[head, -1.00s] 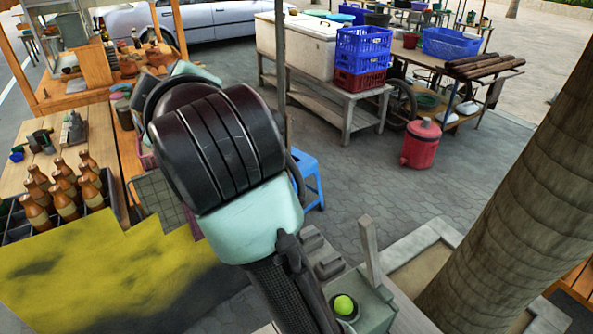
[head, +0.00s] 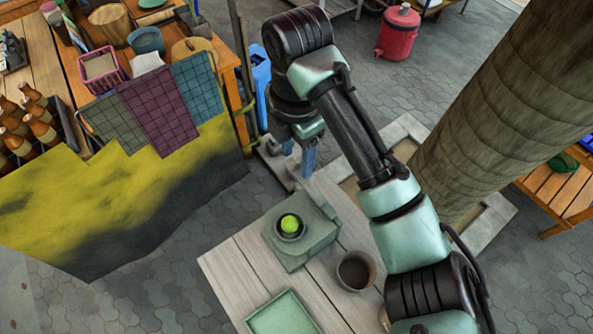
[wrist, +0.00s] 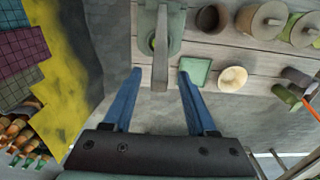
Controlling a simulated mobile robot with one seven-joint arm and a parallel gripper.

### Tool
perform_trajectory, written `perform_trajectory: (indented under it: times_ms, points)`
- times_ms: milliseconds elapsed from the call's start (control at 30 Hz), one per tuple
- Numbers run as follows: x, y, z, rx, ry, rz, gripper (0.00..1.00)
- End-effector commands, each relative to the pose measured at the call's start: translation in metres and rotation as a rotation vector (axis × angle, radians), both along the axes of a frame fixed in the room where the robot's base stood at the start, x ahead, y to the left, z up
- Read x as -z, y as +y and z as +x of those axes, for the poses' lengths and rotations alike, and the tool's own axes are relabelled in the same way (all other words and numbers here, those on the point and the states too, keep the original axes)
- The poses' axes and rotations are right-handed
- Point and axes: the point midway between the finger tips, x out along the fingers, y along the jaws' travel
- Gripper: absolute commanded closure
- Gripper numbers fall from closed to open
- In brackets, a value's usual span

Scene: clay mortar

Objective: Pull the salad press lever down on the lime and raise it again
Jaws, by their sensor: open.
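The green salad press (head: 302,252) sits on the grey wooden table. A bright green lime (head: 290,225) rests in its round cup. The press lever (head: 318,200) is a grey bar that rises from the back of the press, raised clear of the lime. In the wrist view the lever (wrist: 160,45) lies between my blue fingers, its free end toward me; contact cannot be told. My gripper (head: 298,160) is open and empty, just behind the press near the lever's end. The wrist view also shows my open gripper (wrist: 160,74); the lime is hidden there.
A brown cup (head: 356,272) and a green tray (head: 284,315) stand near the press. The wrist view shows a beige bowl (wrist: 232,79) and several pots further along the table. A tree trunk (head: 500,120) rises at right; a cloth-hung stall stands at left.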

Motion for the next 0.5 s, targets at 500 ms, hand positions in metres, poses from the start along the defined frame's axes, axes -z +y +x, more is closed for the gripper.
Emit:
perform_trajectory:
  times_ms: [500]
  points:
    - [0.064, 0.0, 0.0, 0.001, 0.0, 0.0, 0.43]
